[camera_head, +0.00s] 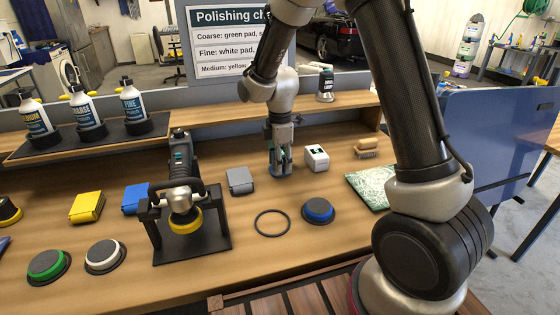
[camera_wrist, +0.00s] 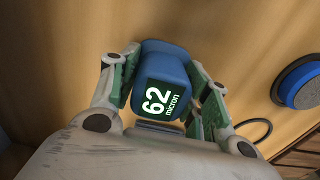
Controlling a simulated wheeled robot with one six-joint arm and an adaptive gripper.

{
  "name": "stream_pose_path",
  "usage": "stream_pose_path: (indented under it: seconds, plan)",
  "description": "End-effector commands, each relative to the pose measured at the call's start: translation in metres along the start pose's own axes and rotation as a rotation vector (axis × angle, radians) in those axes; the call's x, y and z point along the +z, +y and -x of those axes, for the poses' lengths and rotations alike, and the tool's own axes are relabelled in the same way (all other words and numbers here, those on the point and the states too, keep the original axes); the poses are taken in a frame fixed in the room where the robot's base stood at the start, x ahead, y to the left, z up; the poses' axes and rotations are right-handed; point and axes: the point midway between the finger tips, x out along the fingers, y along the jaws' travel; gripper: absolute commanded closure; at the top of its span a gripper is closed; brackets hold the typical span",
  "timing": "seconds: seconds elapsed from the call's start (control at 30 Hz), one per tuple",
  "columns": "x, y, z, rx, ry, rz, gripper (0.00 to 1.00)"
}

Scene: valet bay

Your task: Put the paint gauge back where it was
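The paint gauge (camera_wrist: 165,65) is a blue block with a dark display reading "62 micron". In the wrist view it sits between the fingers of my gripper (camera_wrist: 164,88), with green pads against both sides. In the head view my gripper (camera_head: 281,168) points down at the middle of the bench, and only a little blue of the gauge shows between the fingers. I cannot tell whether its base touches the wood. A thin black ring (camera_head: 257,224) lies empty on the bench in front of it.
A white box with a dark display (camera_head: 316,158) stands close on the right and a grey block (camera_head: 240,181) on the left. A blue pad (camera_head: 318,210), polisher stand (camera_head: 218,242) and green-patterned cloth (camera_head: 366,188) are nearby. The raised shelf (camera_head: 225,115) runs behind.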

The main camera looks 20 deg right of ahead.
Motion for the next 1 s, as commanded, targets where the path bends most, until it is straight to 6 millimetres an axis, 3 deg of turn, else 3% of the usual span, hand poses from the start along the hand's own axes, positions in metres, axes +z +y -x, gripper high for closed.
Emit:
stream_pose_path:
  seconds: [0.47,1.0]
  plan:
    - [0.0,0.0,0.009,0.002,0.001,0.0,0.37]
    - [0.0,0.001,0.113,0.002,0.001,0.0,0.37]
